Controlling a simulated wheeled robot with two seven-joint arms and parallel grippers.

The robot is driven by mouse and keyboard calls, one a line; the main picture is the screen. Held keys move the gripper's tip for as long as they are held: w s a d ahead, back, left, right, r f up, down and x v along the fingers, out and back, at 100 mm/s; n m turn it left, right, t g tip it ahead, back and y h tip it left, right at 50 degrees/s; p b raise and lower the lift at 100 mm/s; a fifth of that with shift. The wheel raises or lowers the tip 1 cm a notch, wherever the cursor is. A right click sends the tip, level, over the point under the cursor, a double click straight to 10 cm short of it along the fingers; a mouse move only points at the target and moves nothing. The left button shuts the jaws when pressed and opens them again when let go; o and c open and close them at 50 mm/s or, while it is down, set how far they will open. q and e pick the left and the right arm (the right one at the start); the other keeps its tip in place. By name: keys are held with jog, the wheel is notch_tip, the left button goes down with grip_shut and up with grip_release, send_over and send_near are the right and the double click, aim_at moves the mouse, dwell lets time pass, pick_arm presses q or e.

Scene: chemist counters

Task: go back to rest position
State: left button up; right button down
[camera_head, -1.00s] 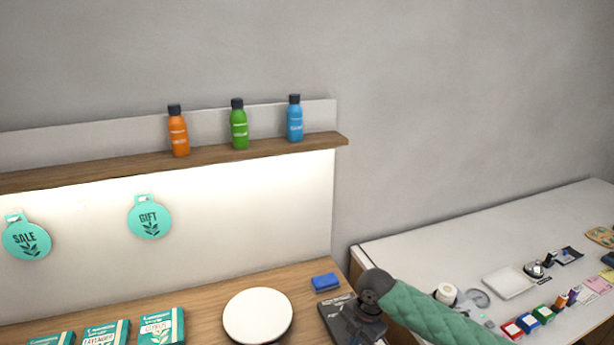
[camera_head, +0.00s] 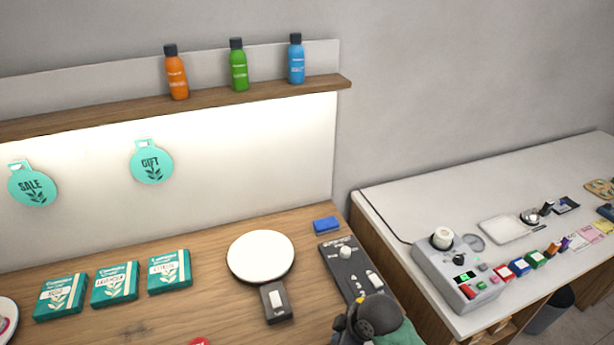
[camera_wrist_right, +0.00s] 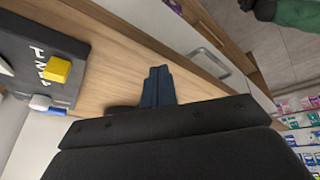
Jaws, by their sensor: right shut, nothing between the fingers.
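My right arm, with its dark joint and green sleeve, shows at the bottom edge of the head view, in front of the lower end of a dark control panel (camera_head: 345,268). In the right wrist view my right gripper (camera_wrist_right: 157,80) is shut, its dark fingers together with nothing between them. It is over the wooden counter edge, near a drawer front with a metal handle. My left gripper is not in view.
The wooden counter (camera_head: 215,275) holds a round white-topped scale (camera_head: 261,257), a blue block (camera_head: 326,225) and teal boxes (camera_head: 115,284). A white side counter (camera_head: 420,205) carries a grey device (camera_head: 455,272) and small items. Bottles (camera_head: 238,66) stand on the shelf.

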jog(key=s+d+f+m+h, duration=0.2)
jog(key=s+d+m+h, duration=0.2)
jog(key=s+d+m, duration=0.95)
notch_tip(320, 180, down, 32)
jog(key=a+f+n+b, duration=0.1)
jog(key=a+n+b, duration=0.1)
jog(key=b, duration=0.3)
pick_arm(q)
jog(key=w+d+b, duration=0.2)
jog(key=b, duration=0.1)
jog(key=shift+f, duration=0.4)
pick_arm(e)
jog(key=s+f, duration=0.4)
jog(key=f, duration=0.7)
jog(key=s+f+g, duration=0.1)
jog(key=s+f, duration=0.3)
jog(key=f, duration=0.8)
jog(key=shift+f, duration=0.15)
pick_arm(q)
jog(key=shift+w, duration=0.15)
pick_arm(e)
jog(key=shift+w+d, duration=0.15)
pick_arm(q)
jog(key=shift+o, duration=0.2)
